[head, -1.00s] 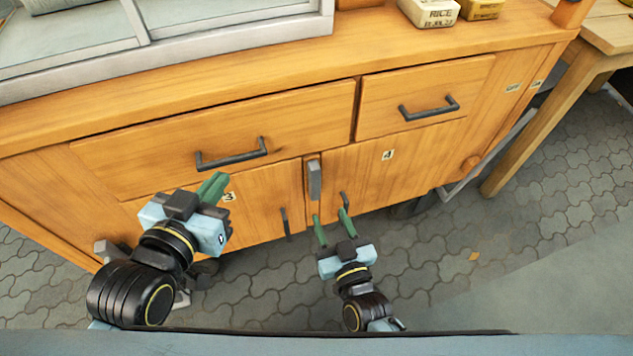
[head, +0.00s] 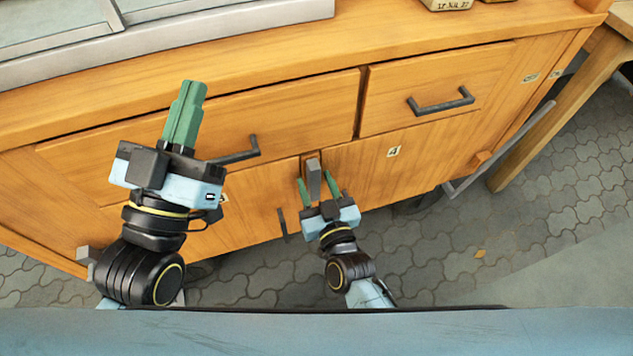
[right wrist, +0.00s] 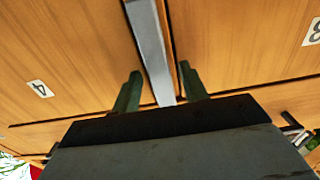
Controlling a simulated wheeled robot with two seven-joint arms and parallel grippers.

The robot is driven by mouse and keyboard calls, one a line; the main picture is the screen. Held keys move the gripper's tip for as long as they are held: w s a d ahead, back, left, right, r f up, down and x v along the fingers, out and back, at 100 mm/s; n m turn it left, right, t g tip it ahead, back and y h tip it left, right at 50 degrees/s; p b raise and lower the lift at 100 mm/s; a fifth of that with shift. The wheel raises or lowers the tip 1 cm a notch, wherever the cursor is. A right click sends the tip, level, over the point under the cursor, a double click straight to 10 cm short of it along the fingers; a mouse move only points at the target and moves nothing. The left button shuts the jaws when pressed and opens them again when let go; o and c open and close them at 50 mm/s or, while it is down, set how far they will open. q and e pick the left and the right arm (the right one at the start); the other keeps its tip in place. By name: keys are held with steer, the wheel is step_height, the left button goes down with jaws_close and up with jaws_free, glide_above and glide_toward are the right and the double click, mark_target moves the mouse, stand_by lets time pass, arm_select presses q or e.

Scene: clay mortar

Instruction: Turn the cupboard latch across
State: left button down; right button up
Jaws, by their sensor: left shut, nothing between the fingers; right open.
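The cupboard latch is a grey upright bar (head: 314,178) on the divider between the two lower doors. It stands vertical, and in the right wrist view (right wrist: 150,45) it runs between the fingers. My right gripper (head: 317,184) is open, its green fingers on either side of the latch's lower part; I cannot tell whether they touch it. My left gripper (head: 184,100) is shut and empty, raised in front of the left drawer (head: 280,120) and covering part of its handle.
The right door (head: 390,165) bears a label 4. Dark drawer handles (head: 440,103) and a door handle (head: 282,222) stick out. A wooden table (head: 560,110) stands at the right.

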jaws_close()
